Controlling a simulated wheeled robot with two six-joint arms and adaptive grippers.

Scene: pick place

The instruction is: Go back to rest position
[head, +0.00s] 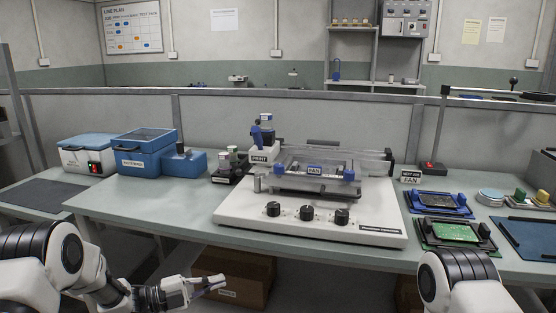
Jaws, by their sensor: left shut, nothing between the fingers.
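My left gripper (207,284) is in the lower left of the head view, in front of the table's front edge and below the tabletop. Its fingers are together and point right, with nothing between them. My left arm comes in from the left edge. On the right, only a link of my right arm (451,268) shows at the bottom edge; its gripper is out of view. Neither arm is seen touching anything on the table.
A white machine (235,212) with black knobs and a sign reading FAN stands mid-table (150,220). Blue boxes (142,155) stand at the left. A blue tray (460,211) and a black tray with a green board (452,232) lie at the right. A cardboard box (235,262) sits underneath.

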